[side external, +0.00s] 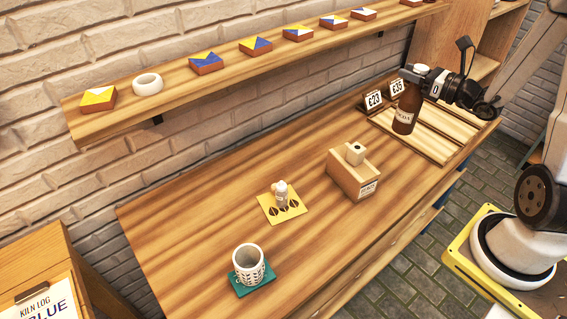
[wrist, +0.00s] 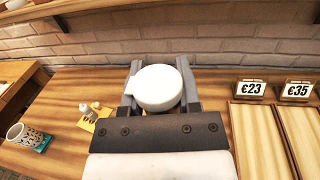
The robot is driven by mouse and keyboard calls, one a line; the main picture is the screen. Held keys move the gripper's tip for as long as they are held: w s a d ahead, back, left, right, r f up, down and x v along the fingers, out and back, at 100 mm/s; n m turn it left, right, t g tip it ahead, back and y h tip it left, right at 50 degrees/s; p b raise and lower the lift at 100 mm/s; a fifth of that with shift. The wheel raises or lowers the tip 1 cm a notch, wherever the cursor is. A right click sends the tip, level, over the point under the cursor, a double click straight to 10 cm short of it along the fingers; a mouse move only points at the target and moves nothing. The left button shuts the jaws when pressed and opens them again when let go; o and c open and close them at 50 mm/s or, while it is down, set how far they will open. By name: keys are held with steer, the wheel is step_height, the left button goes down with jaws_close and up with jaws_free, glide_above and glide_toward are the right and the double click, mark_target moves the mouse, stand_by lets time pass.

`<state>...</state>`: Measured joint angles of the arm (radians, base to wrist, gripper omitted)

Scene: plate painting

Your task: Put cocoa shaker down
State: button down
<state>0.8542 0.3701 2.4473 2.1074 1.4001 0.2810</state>
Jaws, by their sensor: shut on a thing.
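The cocoa shaker, a dark brown bottle (side external: 405,112) with a pale label and a white lid, stands upright in my gripper (side external: 418,74). The gripper is shut around its upper end. In the wrist view the round white lid (wrist: 158,88) fills the space between my fingers (wrist: 160,80) and hides the bottle body below. The shaker is at the left end of the wooden trays, in front of the price cards. I cannot tell whether its base touches the surface.
A wooden box (side external: 352,179) with a pale block on top stands between the yellow mat and the shaker. A patterned cup (side external: 248,263) stands on a green mat (side external: 243,290) at the front left. Price cards (side external: 374,99) stand behind the trays (side external: 440,139). A wall shelf (side external: 225,76) holds tiles.

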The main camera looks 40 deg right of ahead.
steer(key=shift+f, duration=1.95)
steer(key=shift+w, duration=0.1)
steer(key=w+d+f, duration=0.5)
steer(key=w+f, duration=0.4)
steer(key=w, duration=0.3)
steer(key=shift+w+f, duration=0.15)
steer(key=shift+w, duration=0.1)
